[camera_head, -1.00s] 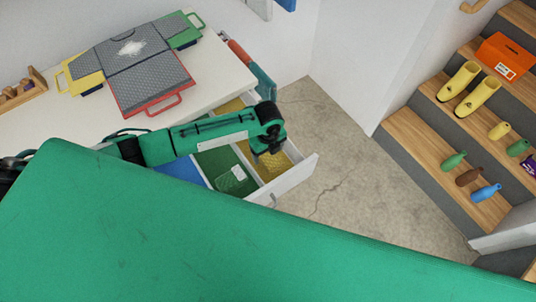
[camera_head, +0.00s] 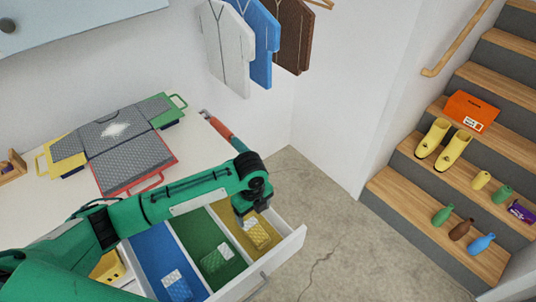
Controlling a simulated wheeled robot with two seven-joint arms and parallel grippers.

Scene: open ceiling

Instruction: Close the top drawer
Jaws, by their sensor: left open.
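The top drawer (camera_head: 282,255) stands pulled out below the white worktop, with its white front facing lower right. Inside are a blue compartment (camera_head: 150,256), a green compartment (camera_head: 197,232) and a yellow compartment (camera_head: 228,213). Each holds a small patterned item in the same colour. My left gripper (camera_head: 243,215) points down over the yellow compartment, near the drawer's far right end. It is open and looks empty. Whether it touches the drawer I cannot tell. The drawer's front carries a handle (camera_head: 259,284). My right gripper is not in view.
The white worktop (camera_head: 75,205) carries grey panels with coloured handles (camera_head: 125,160). A red and teal tool (camera_head: 222,130) lies at its far edge. Shirts (camera_head: 228,45) hang on the wall. Wooden stairs (camera_head: 405,205) with boots and bottles stand right; the floor (camera_head: 330,235) between is clear.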

